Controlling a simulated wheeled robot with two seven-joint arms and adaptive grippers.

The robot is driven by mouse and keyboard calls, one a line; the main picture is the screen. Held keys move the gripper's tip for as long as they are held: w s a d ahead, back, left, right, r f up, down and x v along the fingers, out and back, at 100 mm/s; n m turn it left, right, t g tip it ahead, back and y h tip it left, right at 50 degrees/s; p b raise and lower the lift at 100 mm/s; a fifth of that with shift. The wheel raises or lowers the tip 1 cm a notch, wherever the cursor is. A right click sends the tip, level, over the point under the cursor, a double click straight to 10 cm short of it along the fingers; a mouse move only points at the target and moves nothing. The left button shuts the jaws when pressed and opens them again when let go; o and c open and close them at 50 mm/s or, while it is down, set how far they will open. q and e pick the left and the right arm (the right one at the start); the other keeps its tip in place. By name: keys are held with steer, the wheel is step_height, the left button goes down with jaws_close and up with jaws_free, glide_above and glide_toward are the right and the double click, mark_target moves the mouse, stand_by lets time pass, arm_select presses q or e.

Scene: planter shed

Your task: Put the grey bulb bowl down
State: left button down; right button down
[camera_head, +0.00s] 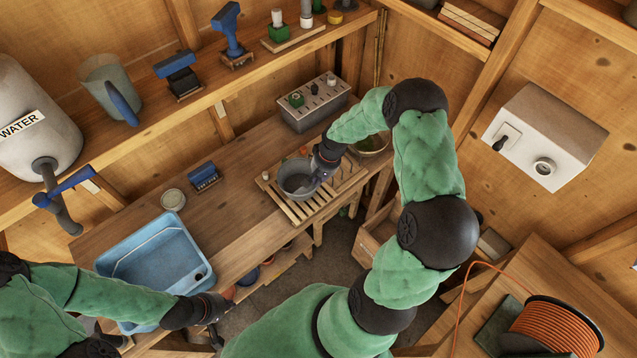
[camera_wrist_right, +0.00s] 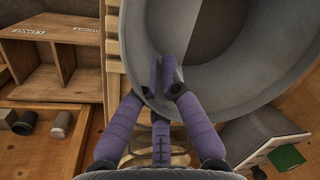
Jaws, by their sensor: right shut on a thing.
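The grey bulb bowl (camera_head: 296,183) is at the slatted wooden rack (camera_head: 302,211) on the workbench, looking roughly level. I cannot tell whether its base touches the slats. My right gripper (camera_head: 321,174) is shut on the bowl's right rim. In the right wrist view, the purple fingers (camera_wrist_right: 166,82) pinch the wall of the bowl (camera_wrist_right: 217,96), which looks empty in the part that shows. My left gripper (camera_head: 217,318) is by the front edge of the bench, right of the blue basin, apart from the bowl. Its finger opening is too small to read.
The blue basin (camera_head: 160,268) is on the bench's left part. A blue brush-like block (camera_head: 203,177) and a small round pot (camera_head: 173,199) lie behind it. A grey box with holes (camera_head: 313,103) stands behind the rack. Bare bench lies left of the rack.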

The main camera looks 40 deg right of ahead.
step_height(320, 180, down, 2)
steer(key=shift+f, duration=0.1)
steer(key=shift+f, duration=0.15)
steer(key=c, duration=1.4)
jaws_free()
steer(key=shift+r, duration=0.3)
steer(key=r, duration=0.3)
steer(key=s+d+r, duration=0.1)
steer(key=r, duration=0.3)
steer(key=d+r+p, duration=0.1)
steer(key=r, duration=0.3)
steer(key=shift+s+r, duration=0.25)
steer(key=shift+s, duration=0.1)
